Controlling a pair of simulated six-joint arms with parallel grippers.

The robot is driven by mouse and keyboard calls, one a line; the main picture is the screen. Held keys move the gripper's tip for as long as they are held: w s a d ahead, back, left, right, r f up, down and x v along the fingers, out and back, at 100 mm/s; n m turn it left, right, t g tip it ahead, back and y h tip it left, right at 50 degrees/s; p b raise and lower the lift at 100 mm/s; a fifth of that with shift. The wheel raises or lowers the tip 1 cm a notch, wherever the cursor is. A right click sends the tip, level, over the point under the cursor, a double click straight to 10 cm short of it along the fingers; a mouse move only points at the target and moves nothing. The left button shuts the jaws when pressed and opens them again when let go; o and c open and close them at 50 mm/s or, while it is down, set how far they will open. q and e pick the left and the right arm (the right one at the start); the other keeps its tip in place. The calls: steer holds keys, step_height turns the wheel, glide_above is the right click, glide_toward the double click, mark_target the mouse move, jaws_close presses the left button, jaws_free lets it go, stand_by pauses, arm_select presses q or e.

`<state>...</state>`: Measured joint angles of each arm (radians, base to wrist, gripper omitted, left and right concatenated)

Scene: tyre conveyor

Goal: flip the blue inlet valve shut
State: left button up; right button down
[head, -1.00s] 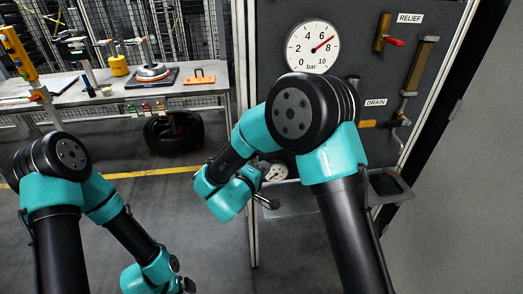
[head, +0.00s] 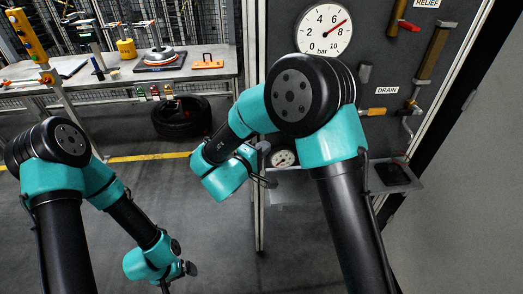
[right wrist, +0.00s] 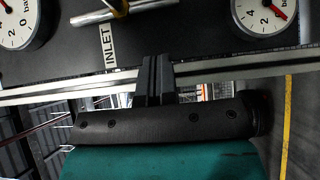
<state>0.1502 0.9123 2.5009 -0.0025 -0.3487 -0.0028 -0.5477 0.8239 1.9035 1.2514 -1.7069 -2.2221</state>
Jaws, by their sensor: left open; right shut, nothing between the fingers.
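The blue inlet valve handle does not show clearly in either view. In the right wrist view an INLET label (right wrist: 108,47) is on the dark panel, beside a silver pipe with a brass-coloured fitting (right wrist: 124,8) cut by the top edge. My right gripper (right wrist: 157,62) is shut and empty, its tips near the label and apart from the fitting. My left gripper (head: 188,268) hangs low over the floor, open, small and dark.
A workbench (head: 215,69) and tyre (head: 182,117) are behind.

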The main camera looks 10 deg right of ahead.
steer(key=w+d, duration=0.4)
steer(key=d, duration=0.4)
steer(key=shift+w+d, duration=0.2)
steer(key=shift+d, duration=0.2)
